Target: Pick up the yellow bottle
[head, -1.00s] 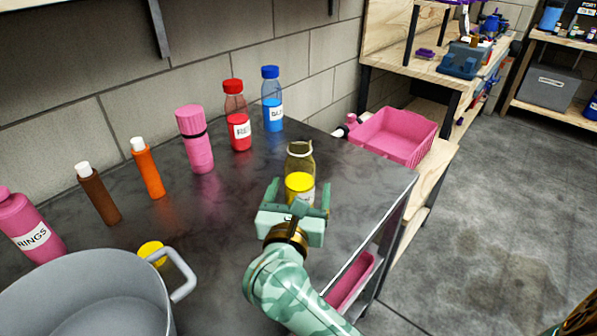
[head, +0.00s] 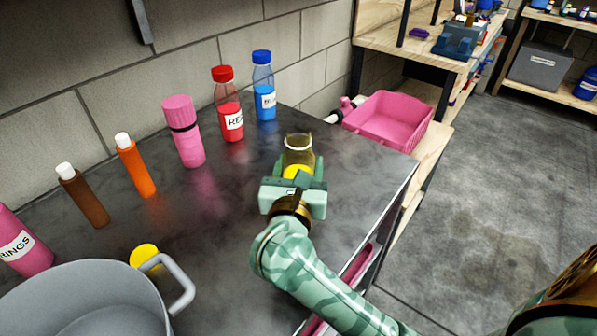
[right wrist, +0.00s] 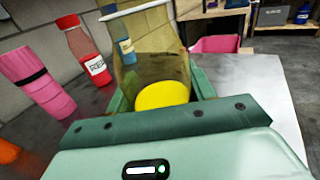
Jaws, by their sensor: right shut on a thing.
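That gripper is shut on the bottle, with a finger on each side. My left gripper is not in view.
Red (head: 229,115) and blue (head: 264,90) bottles and a pink bottle (head: 185,138) stand behind to the left. Orange (head: 137,170) and brown (head: 86,198) bottles are farther left. A grey pot (head: 85,265) and yellow disc (head: 144,254) lie at front left. A pink bin (head: 388,120) is beyond.

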